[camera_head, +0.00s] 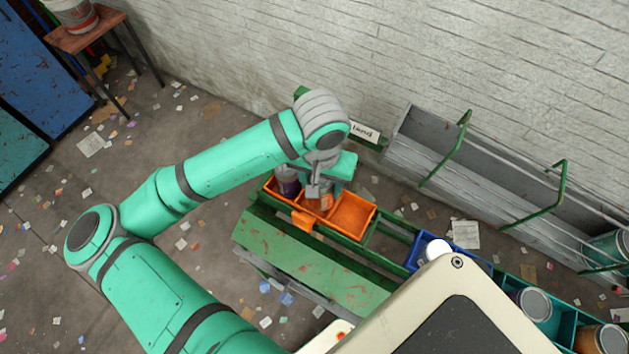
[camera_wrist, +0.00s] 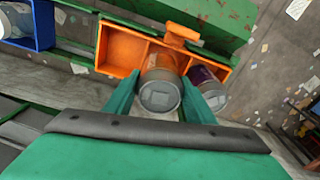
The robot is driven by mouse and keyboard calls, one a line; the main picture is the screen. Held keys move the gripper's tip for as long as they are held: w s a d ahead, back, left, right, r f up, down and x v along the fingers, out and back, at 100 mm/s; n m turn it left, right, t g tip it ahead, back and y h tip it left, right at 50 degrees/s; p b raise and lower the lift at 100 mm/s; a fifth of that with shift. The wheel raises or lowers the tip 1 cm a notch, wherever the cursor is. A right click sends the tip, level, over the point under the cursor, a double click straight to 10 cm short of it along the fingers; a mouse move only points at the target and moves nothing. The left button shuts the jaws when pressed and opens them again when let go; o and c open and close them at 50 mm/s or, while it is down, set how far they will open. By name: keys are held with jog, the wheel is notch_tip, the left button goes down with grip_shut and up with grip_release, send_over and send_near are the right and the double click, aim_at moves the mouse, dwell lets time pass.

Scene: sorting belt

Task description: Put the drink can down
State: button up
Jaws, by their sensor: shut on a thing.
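My gripper (camera_wrist: 160,100) is shut on a drink can (camera_wrist: 160,92) with a grey metal end and an orange-brown side, one finger on each side. In the head view my gripper (camera_head: 318,186) is over the orange divided tray (camera_head: 352,216), and the arm mostly hides the can. In the wrist view the can is upright, at the middle compartment of the tray (camera_wrist: 122,50). I cannot tell whether its base touches the tray floor. A second can (camera_head: 287,182), purple, stands in an end compartment; it also shows in the wrist view (camera_wrist: 208,85). The other end compartment is empty.
The tray sits on a green frame beside a green sloped panel (camera_head: 310,262). A blue bin (camera_head: 424,248) holds a white-topped item. A grey trough with green rails (camera_head: 480,180) runs along the wall.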

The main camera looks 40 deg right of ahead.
jog(key=shift+w+d+f, duration=0.15)
jog(key=shift+w+f, duration=0.15)
jog(key=shift+f, duration=0.2)
jog(key=shift+w+f, duration=0.2)
jog(key=shift+f, duration=0.4)
jog(key=shift+w+f, duration=0.2)
jog(key=shift+f, duration=0.4)
jog(key=shift+s+f, duration=0.1)
jog(key=shift+f, duration=0.45)
jog(key=shift+s+f, duration=0.1)
jog(key=o, duration=1)
jog(key=r, duration=1.2)
jog(key=shift+s+a+r, duration=0.15)
jog(key=shift+s+a, duration=0.05)
jog(key=shift+a, duration=0.15)
